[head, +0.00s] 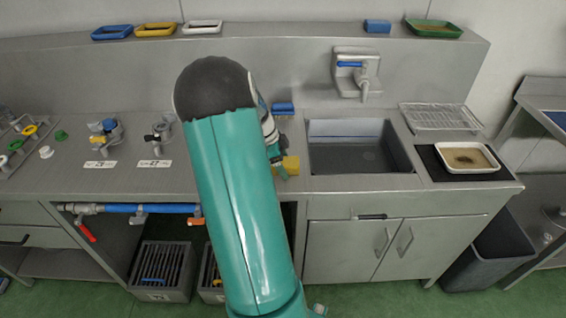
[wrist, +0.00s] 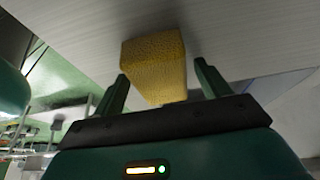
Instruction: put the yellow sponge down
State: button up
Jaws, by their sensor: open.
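The yellow sponge (head: 291,165) is on the steel counter, left of the sink, partly hidden by my gripper in the head view. In the wrist view the sponge (wrist: 153,65) is a porous block lying against the grey counter surface. My gripper (wrist: 162,72) is open, with one finger on each side of the sponge and a visible gap on the right side. The left finger is very close to the sponge; I cannot tell whether it touches. In the head view my gripper (head: 277,158) is mostly hidden behind my arm.
A blue block (head: 283,108) lies behind my gripper. The sink (head: 345,170) is to the right, with a tap (head: 362,75) above. A tray (head: 467,158) and a wire rack (head: 440,117) stand further right. Valve fittings (head: 106,133) are on the left.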

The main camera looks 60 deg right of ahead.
jog(key=v, duration=1.2)
jog(key=shift+a+r, duration=0.1)
jog(key=shift+r, duration=0.05)
jog(key=w+a+r+n+t, duration=0.35)
jog(key=a+n, duration=0.35)
jog(key=a, duration=0.5)
jog(key=w+a+r+n+t, duration=0.2)
jog(key=w+a+r+n, duration=0.4)
jog(key=a, duration=0.6)
jog(key=s+a+n+t+y, duration=0.1)
jog(key=s+a+n+t, duration=0.1)
jog(key=s+a+n, duration=0.3)
jog(key=s+a+n+t+y, duration=0.1)
jog(key=s+a+n, duration=0.4)
jog(key=a+n, duration=0.7)
jog(key=a+t, duration=0.1)
jog(key=a, duration=0.4)
jog(key=shift+a+r+n, duration=0.3)
jog(key=shift+a+r, duration=0.05)
jog(key=shift+a, duration=0.05)
jog(key=shift+s, duration=0.15)
